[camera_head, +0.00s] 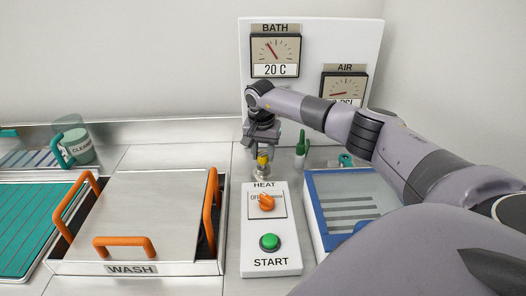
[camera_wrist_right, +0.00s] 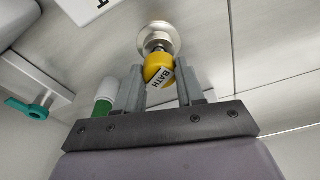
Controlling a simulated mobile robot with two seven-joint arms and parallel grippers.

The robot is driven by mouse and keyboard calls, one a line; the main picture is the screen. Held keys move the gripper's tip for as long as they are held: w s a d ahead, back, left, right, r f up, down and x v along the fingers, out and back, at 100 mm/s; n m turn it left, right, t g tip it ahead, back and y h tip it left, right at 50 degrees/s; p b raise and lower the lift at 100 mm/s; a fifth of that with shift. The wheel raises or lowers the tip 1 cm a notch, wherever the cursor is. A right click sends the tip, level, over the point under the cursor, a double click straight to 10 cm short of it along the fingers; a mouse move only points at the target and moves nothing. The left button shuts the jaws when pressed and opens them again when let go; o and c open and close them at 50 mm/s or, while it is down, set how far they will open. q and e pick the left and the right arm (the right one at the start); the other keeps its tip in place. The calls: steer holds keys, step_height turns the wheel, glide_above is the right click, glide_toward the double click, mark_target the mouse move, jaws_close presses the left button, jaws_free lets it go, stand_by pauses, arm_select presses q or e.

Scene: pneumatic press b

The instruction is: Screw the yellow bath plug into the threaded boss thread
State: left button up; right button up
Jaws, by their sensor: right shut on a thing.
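The yellow bath plug (camera_head: 263,159) is at the tip of my right gripper (camera_head: 262,151) in the head view, upright above the metal threaded boss (camera_head: 262,172). In the right wrist view the yellow plug (camera_wrist_right: 158,69), labelled BATH, sits between the two fingers of my right gripper (camera_wrist_right: 160,82), which is shut on it. The plug's metal end points at the round pale boss (camera_wrist_right: 158,38). I cannot tell how far its thread is engaged. My left gripper does not show.
The HEAT and START panel (camera_head: 284,220) stands in front of the boss. A green bottle-like thing (camera_head: 301,150) is just right of the gripper. The lidded WASH tank (camera_head: 140,269) with orange handles is left, and a blue-framed tray (camera_head: 318,222) is right. Gauges hang behind.

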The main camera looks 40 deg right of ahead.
mark_target(262, 157)
steer(key=shift+f, duration=0.5)
steer(key=o, duration=1.1)
steer(key=shift+s+a+r+b, duration=0.1)
steer(key=shift+a+r, duration=0.05)
steer(key=shift+r, duration=1.05)
steer(key=shift+s+a+r+b, duration=0.1)
steer(key=shift+a+r, duration=0.05)
steer(key=shift+r, duration=1)
steer(key=shift+s+a+r+b, duration=0.1)
steer(key=shift+a+r, duration=0.05)
steer(key=shift+r, duration=1.05)
